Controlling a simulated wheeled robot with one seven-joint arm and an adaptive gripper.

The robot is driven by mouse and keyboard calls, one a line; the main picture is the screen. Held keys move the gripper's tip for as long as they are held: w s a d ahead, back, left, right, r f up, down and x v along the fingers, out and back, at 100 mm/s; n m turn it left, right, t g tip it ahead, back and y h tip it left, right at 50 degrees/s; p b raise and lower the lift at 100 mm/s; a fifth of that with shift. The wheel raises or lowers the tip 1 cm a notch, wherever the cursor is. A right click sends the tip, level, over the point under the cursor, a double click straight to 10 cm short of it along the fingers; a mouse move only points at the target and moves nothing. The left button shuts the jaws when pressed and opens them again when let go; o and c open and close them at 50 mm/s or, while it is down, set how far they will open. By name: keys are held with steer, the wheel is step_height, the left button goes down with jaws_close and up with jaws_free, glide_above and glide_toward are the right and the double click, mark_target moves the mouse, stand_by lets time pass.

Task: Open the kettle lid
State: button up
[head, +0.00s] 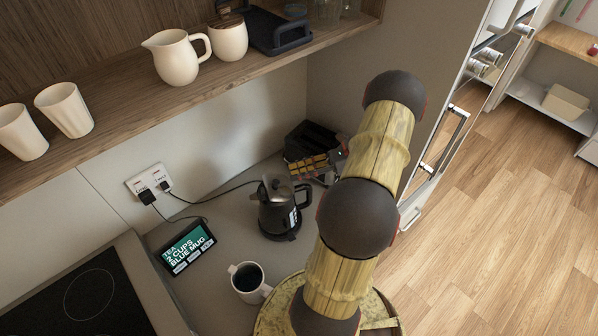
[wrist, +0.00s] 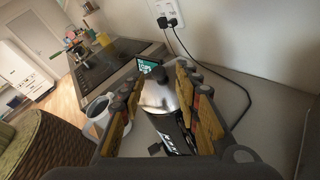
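The black kettle (head: 279,216) stands on the counter near the wall, its handle on the right. Its steel top with the lid (head: 277,191) looks shiny; I cannot tell for sure whether the lid is shut. In the wrist view the kettle's steel top (wrist: 158,97) shows between my fingers, with the black body (wrist: 174,134) below it. My gripper (head: 311,166) is just right of and behind the kettle in the head view. Its yellow-and-black fingers (wrist: 161,85) are spread wide with nothing held. They look apart from the kettle.
A white mug (head: 236,285) with dark liquid stands in front of the kettle. A small display (head: 187,248) reads tea, 2 cups, blue mug. Cords run from the wall outlet (head: 149,180). A wooden shelf (head: 115,108) with cups overhangs the counter. A black cooktop (head: 85,295) lies left.

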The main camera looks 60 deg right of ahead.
steer(key=shift+o, duration=0.4)
steer(key=shift+r, duration=0.1)
steer(key=v, duration=0.7)
steer(key=shift+s+d, duration=0.15)
steer(key=shift+s, duration=0.05)
